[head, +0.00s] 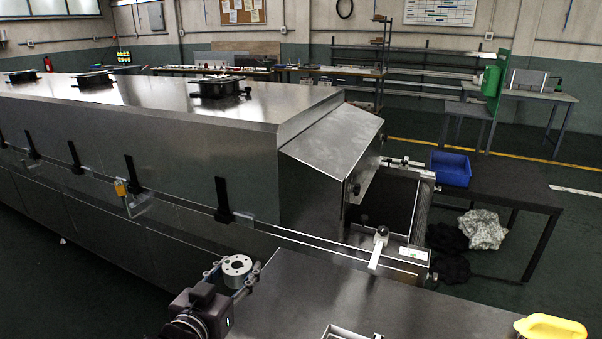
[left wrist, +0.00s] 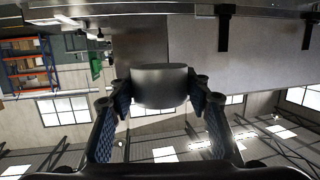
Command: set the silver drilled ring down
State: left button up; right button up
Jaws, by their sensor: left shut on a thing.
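The silver drilled ring (head: 237,266) is a short metal cylinder with a central hole and smaller holes in its top face. My left gripper (head: 240,278) is shut on it, with a finger on each side. In the head view the ring is roughly upright, by the left edge of the steel table (head: 300,295); I cannot tell its height over the table. In the left wrist view the ring (left wrist: 160,85) shows as a dark grey cylinder between the fingertips (left wrist: 162,98). My right gripper is not in view.
The long steel dryer (head: 190,140) stands behind the ring. A metal-rimmed tray (head: 345,332) and a yellow object (head: 550,328) are at the table's front. A blue bin (head: 450,168) stands on a dark table farther right. The steel table's middle is clear.

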pick_arm(q)
jog(key=s+a+f+m+g+h, duration=0.1)
jog(key=s+a+f+m+h, duration=0.1)
jog(key=s+f+m+h, duration=0.35)
jog(key=s+r+m+g+h, duration=0.4)
jog(key=s+r+g+h, duration=0.1)
jog(key=s, duration=0.7)
jog(key=w+f+n+t+y, duration=0.5)
jog(key=w+n+y, duration=0.1)
jog(key=w, duration=0.5)
jog(key=w+r+n+y, duration=0.1)
jog(key=w, duration=0.1)
jog(key=w+d+r+n+y, duration=0.1)
jog(key=w+r, duration=0.1)
jog(key=w+d+r+n+t+y, duration=0.1)
jog(key=w+r+y, duration=0.1)
jog(key=shift+w+r+n, duration=0.2)
jog(key=shift+r+n, duration=0.05)
jog(key=shift+w+d+r+y, duration=0.15)
jog(key=shift+d+r+y, duration=0.1)
jog(key=shift+r, duration=0.3)
